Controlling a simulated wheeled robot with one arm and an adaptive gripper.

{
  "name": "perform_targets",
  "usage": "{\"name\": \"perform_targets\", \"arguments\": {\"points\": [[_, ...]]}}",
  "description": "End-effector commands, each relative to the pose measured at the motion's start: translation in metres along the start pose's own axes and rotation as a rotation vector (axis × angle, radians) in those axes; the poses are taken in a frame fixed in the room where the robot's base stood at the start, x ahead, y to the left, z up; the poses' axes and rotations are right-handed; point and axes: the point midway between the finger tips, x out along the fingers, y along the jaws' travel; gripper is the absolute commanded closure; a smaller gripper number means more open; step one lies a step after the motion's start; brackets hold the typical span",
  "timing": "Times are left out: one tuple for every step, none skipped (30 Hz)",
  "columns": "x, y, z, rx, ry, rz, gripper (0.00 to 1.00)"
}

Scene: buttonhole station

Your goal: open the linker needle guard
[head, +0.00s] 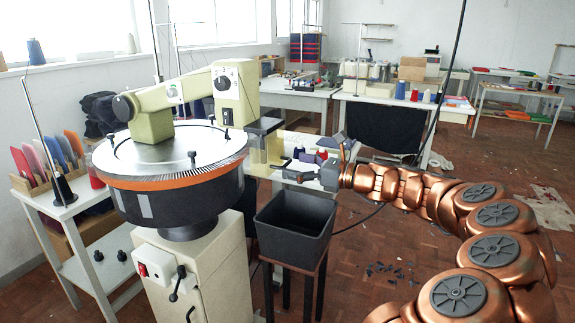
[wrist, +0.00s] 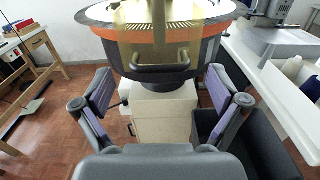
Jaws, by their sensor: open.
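The linker (head: 180,185) is a round dark drum with an orange band and a ring of needles on top, on a cream pedestal. Its needle guard (head: 257,158) looks like a translucent amber panel at the drum's right side. In the wrist view the guard (wrist: 135,42) hangs upright in front of the needles and orange band. A dark bar handle (wrist: 160,72) crosses its lower part. My gripper (head: 311,160) is open and empty, to the right of the guard. In the wrist view my gripper (wrist: 160,90) has its fingers either side of the handle, apart from it.
A dark open bin (head: 295,232) stands on a stand below my gripper. A white table (wrist: 268,78) lies close on the right in the wrist view, with cones on it. A side table with coloured cards (head: 45,155) stands left of the linker.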

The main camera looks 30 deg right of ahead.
Motion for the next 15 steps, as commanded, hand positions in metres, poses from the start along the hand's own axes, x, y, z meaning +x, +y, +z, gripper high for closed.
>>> {"name": "perform_targets", "arguments": {"points": [[0.006,0.001,0.000,-0.001,0.000,0.003,0.03],[0.010,0.001,0.000,-0.001,0.000,0.004,0.03],[0.013,0.001,0.000,-0.002,0.000,0.004,0.03],[0.016,0.001,0.000,-0.002,0.000,0.004,0.03],[0.018,0.001,0.000,-0.002,0.000,0.003,0.03],[0.020,0.001,0.000,-0.002,0.000,0.002,0.03],[0.021,0.001,0.000,-0.002,0.000,0.002,0.03],[0.023,0.000,0.000,-0.002,0.000,0.002,0.03],[0.024,0.000,0.000,-0.002,0.000,0.001,0.03],[0.024,0.000,0.000,-0.002,0.000,0.001,0.03],[0.025,0.000,0.000,-0.002,0.000,0.000,0.03],[0.025,0.000,0.000,-0.002,0.000,0.000,0.03],[0.025,0.000,0.000,-0.002,0.000,0.000,0.03],[0.025,0.000,0.000,-0.002,0.001,0.000,0.03],[0.025,0.000,0.000,-0.002,0.001,0.000,0.03]]}}
